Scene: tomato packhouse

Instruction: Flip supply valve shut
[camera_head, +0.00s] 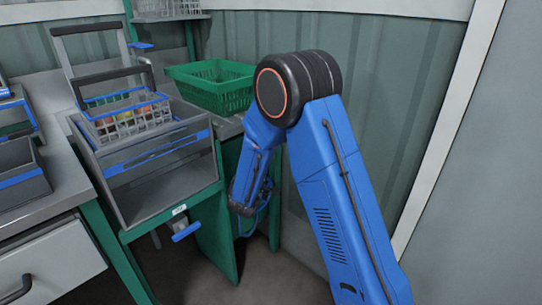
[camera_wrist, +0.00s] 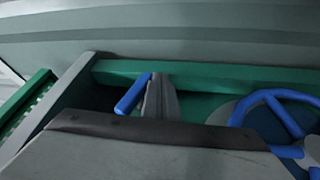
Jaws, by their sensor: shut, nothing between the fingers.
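The supply valve shows in the head view as a blue lever (camera_head: 186,232) on a short grey pipe, under the front rail of the wash basin, below a small white label (camera_head: 180,210). The lever slants, its right end higher. In the wrist view a blue lever (camera_wrist: 132,93) stands just left of my gripper (camera_wrist: 160,82). The grey fingers are closed together and hold nothing. I cannot tell whether they touch the lever. In the head view my arm reaches down right of the basin, and the fingertips cannot be made out there.
The grey basin (camera_head: 150,170) holds a wire basket (camera_head: 130,119) with red and yellow produce. A green crate (camera_head: 212,85) stands behind it. A green leg panel (camera_head: 213,240) rises between valve and arm. Blue curved tubing (camera_wrist: 280,110) shows right in the wrist view. Open floor lies in front.

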